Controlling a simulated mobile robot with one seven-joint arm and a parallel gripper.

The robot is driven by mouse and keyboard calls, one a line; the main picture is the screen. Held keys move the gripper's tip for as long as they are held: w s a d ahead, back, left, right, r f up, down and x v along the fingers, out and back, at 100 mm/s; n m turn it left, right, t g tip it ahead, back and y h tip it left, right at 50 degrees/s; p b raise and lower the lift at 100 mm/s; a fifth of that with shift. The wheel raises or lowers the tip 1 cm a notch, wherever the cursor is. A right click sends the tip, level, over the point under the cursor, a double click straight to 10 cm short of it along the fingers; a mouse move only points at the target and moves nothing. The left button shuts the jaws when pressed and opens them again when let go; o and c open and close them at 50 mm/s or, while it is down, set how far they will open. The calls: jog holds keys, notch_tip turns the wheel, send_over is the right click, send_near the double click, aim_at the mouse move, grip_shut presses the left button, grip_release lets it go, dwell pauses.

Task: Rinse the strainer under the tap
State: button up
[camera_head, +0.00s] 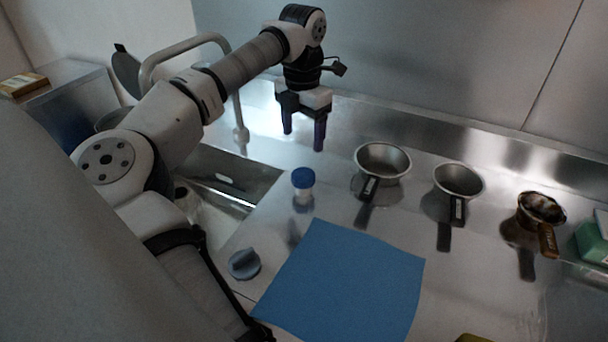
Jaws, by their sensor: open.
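My gripper (304,140) is open and empty, pointing down above the back of the steel counter. The tap (190,46) is a pale curved pipe at the upper left, partly behind my arm. The sink (262,184) lies below it, largely hidden by my arm. Three small round metal vessels with handles stand to the right of my gripper: a left one (383,160), a middle one (458,180) and a brown-stained right one (541,207). I cannot tell which of them is the strainer. A dark round object (127,70) is upright beside the tap.
A blue-capped jar (303,181) stands between sink and vessels. A blue sheet (345,285) lies flat in front, with a grey knob-like piece (244,264) at its left. A green item (592,242) is at the right edge. A yellow box (22,84) sits far left.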

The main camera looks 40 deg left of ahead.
aim_at(303, 174)
notch_tip(303, 174, down, 11)
jog(key=b, duration=0.7)
jog(key=shift+r, duration=0.1)
jog(key=c, duration=1)
jog(key=n+b, duration=0.1)
jog(key=n, duration=0.2)
jog(key=shift+n, duration=0.4)
jog(key=shift+n+b, duration=0.55)
jog(key=shift+n, duration=1.65)
